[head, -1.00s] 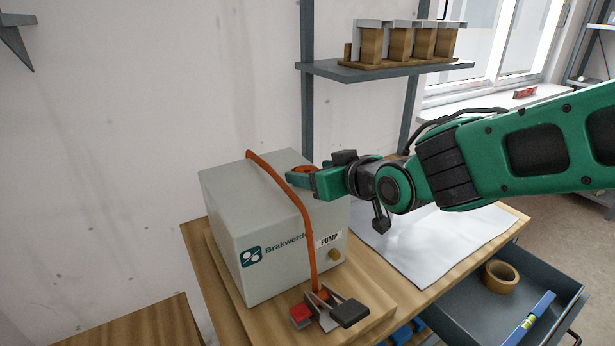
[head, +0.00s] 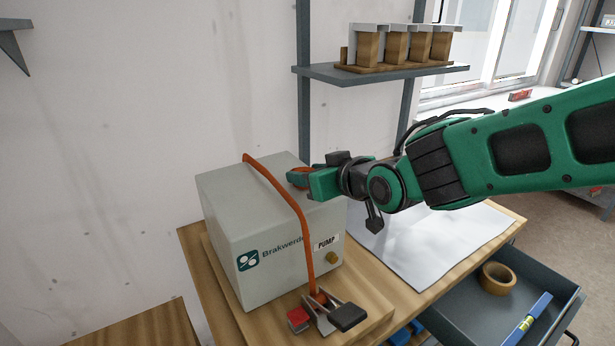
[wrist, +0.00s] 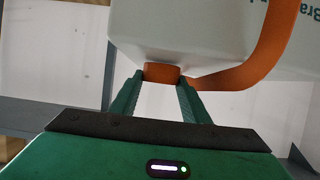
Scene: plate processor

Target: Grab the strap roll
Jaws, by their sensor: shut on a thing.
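The strap roll (wrist: 162,73) is a small orange roll. In the wrist view it sits between the two green fingers of my gripper (wrist: 163,84), which is shut on it. In the head view the orange roll (head: 299,177) shows only partly at the fingertips, close to the top of the grey box's right side; my fingers hide the rest. An orange strap (head: 290,205) runs over the grey pump box (head: 236,212) and down its front to a metal buckle (head: 322,318). The wrist view also shows the orange strap (wrist: 258,65) on the box.
The box stands on a wooden table (head: 375,300). A white sheet (head: 440,245) lies to its right. An open drawer (head: 455,315) holds a tape roll (head: 497,278) and a blue level (head: 528,320). A shelf (head: 385,75) with several wooden blocks is behind.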

